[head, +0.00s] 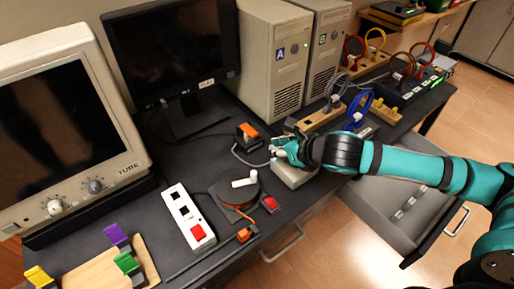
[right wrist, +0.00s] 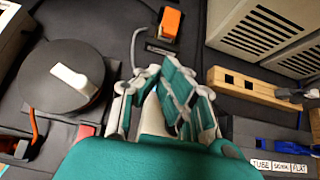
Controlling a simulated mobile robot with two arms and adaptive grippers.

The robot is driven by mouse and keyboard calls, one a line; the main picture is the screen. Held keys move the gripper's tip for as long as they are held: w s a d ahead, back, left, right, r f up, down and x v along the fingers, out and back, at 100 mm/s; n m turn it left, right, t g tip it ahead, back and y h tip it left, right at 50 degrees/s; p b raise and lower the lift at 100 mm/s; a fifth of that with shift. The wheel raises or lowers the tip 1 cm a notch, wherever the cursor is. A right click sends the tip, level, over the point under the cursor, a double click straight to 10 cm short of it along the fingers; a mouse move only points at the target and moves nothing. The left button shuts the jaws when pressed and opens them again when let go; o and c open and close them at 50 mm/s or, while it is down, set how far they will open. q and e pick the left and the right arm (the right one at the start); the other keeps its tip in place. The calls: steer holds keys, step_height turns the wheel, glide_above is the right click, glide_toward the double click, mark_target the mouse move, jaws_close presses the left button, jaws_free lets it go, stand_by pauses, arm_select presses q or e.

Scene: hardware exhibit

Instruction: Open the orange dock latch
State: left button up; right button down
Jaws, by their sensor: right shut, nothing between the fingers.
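The orange latch (head: 248,130) sits on a small black dock block on the desk, in front of the computer towers. It also shows in the right wrist view (right wrist: 171,22) at the top, just beyond my fingers. My right gripper (head: 277,150) is to the right of the dock and nearer the desk's front, apart from the latch. In the right wrist view my right gripper (right wrist: 164,82) is shut with nothing between its fingers. My left gripper is not in view.
A pale box (head: 294,178) lies under my right gripper. A round black reel (head: 234,192) with a white handle stands to the left. A grey cable (head: 240,160) runs beside the dock. The wooden socket block (head: 320,117) and computer towers (head: 275,60) stand behind. An open drawer (head: 395,205) is at right.

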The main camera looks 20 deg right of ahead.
mark_target(253, 146)
steer(key=shift+w+a+f, duration=0.1)
steer(key=shift+w+f, duration=0.1)
steer(key=x, duration=0.9)
steer(key=shift+w+a+f, duration=0.1)
steer(key=shift+w, duration=0.1)
